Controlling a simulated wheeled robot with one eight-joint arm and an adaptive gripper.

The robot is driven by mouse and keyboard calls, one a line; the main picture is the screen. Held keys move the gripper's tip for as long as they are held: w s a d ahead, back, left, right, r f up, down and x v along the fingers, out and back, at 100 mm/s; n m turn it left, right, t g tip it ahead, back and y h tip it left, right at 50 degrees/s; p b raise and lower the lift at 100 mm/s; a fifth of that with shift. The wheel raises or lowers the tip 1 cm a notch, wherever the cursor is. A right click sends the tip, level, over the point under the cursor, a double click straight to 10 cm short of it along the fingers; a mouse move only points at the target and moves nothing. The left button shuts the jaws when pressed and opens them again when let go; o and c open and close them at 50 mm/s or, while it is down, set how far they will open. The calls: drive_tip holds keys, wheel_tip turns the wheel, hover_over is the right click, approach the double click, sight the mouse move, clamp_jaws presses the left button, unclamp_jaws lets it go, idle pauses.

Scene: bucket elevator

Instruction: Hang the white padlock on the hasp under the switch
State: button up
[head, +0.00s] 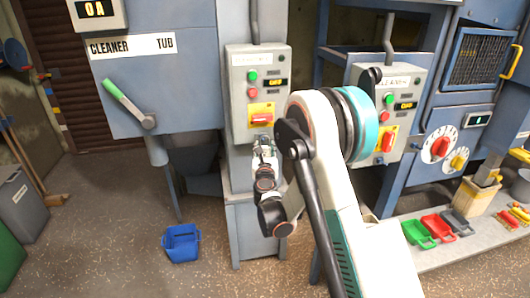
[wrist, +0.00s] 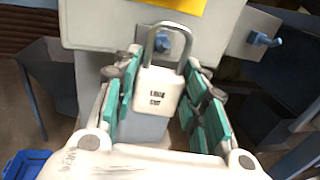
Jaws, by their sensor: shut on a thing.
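The white padlock (wrist: 158,90) with dark lettering is upright between the green-padded fingers of my gripper (wrist: 160,105), its grey shackle upward. My gripper is shut on its body. A blue peg-like part (wrist: 163,43) shows inside the shackle loop, below the yellow plate (wrist: 165,5); I cannot tell whether the shackle is around it or only in front of it. In the head view my gripper (head: 264,150) is just below the red switch (head: 262,119) on its yellow plate. The padlock is too small to make out there.
A grey bar with another blue knob (wrist: 265,40) extends right of the shackle. A second control box (head: 387,110) stands right of my arm. A blue bucket (head: 181,243) is on the floor at left. Small coloured trays (head: 438,228) lie on the bench at right.

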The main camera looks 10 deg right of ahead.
drive_tip(key=shift+a+x, duration=0.25)
drive_tip(key=shift+x, duration=1)
drive_tip(key=shift+w, duration=0.1)
drive_tip(key=shift+f+b, duration=0.8)
drive_tip(key=shift+b, duration=0.1)
drive_tip(key=o, duration=1.2)
drive_tip(key=shift+c, duration=0.2)
drive_tip(key=d+v, duration=0.2)
drive_tip(key=v, duration=0.7)
drive_tip(key=shift+s+f, duration=0.3)
drive_tip(key=shift+s, duration=0.3)
